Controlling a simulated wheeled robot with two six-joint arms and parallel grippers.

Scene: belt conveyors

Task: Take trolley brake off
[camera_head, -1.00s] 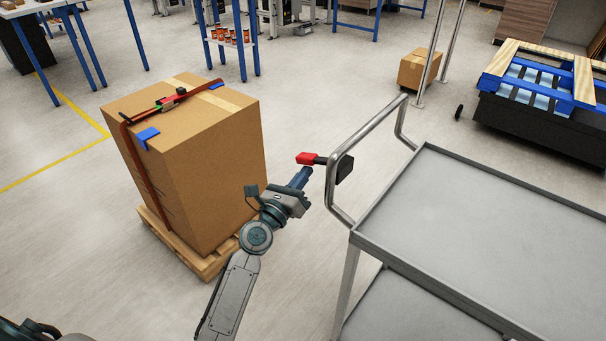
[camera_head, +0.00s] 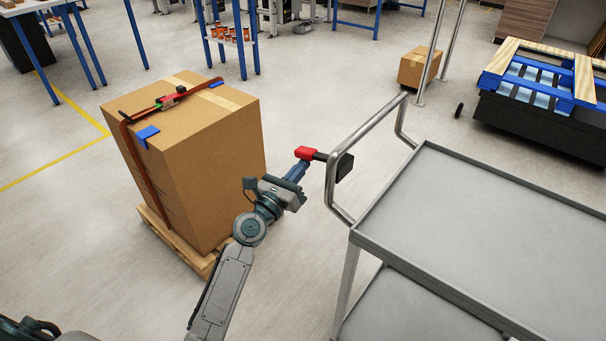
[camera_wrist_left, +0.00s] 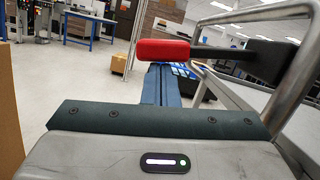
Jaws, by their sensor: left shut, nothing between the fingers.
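The trolley (camera_head: 480,215) is grey, with a bent metal tube handle (camera_head: 372,128) at its left end. A brake lever with a red grip (camera_head: 305,153) and a black arm joins a black block (camera_head: 345,167) on the handle. The lever points left, roughly level. My left gripper (camera_head: 297,171) is shut and empty, its fingertips right at the red grip, seemingly just under it. In the left wrist view the red grip (camera_wrist_left: 163,50) sits just beyond the closed fingers (camera_wrist_left: 161,84); I cannot tell whether they touch. My right gripper is not in view.
A tall strapped carton (camera_head: 205,150) on a wooden pallet stands left of my left arm. A small carton (camera_head: 417,68) and metal posts stand behind the trolley. A dark bin with a blue pallet (camera_head: 540,80) is at the far right. Open floor lies between.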

